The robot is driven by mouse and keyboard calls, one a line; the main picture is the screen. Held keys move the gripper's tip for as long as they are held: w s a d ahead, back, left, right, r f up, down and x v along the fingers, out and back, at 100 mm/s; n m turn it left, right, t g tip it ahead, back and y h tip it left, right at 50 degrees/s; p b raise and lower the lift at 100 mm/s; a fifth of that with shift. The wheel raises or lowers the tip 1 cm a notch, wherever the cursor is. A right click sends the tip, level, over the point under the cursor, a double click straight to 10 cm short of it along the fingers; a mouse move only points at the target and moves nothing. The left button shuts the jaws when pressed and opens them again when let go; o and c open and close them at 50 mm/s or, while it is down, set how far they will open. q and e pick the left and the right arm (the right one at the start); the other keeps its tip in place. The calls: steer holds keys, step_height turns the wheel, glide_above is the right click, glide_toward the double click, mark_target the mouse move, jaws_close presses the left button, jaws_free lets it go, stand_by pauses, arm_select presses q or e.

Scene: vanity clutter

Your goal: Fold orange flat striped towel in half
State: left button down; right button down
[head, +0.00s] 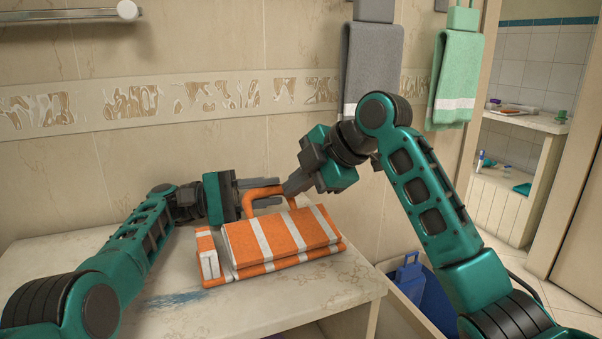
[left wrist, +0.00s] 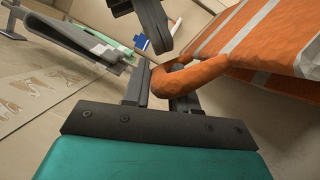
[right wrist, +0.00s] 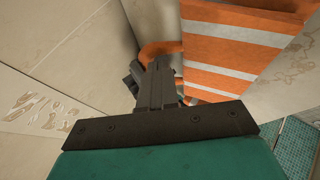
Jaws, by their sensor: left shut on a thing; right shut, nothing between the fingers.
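The orange towel with white stripes (head: 282,232) lies in a thick folded stack on the stone counter, with a narrow folded part at its left side. My left gripper (head: 262,192) is shut on a raised, bunched part of the towel at its back edge; this orange loop also shows in the left wrist view (left wrist: 180,77). My right gripper (head: 290,187) is shut and empty, with its fingertips close beside that raised part. In the right wrist view its fingers (right wrist: 156,85) are together, near the striped towel (right wrist: 225,55). I cannot tell whether they touch it.
The stone counter (head: 100,262) is clear in front and left of the towel, apart from a blue stain. The tiled wall stands close behind. A grey towel (head: 370,65) and a green towel (head: 455,75) hang there. A blue container (head: 425,290) stands below the counter's right edge.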

stand_by(0.6)
arm_select(q)
steer(key=c, duration=1)
jaws_free()
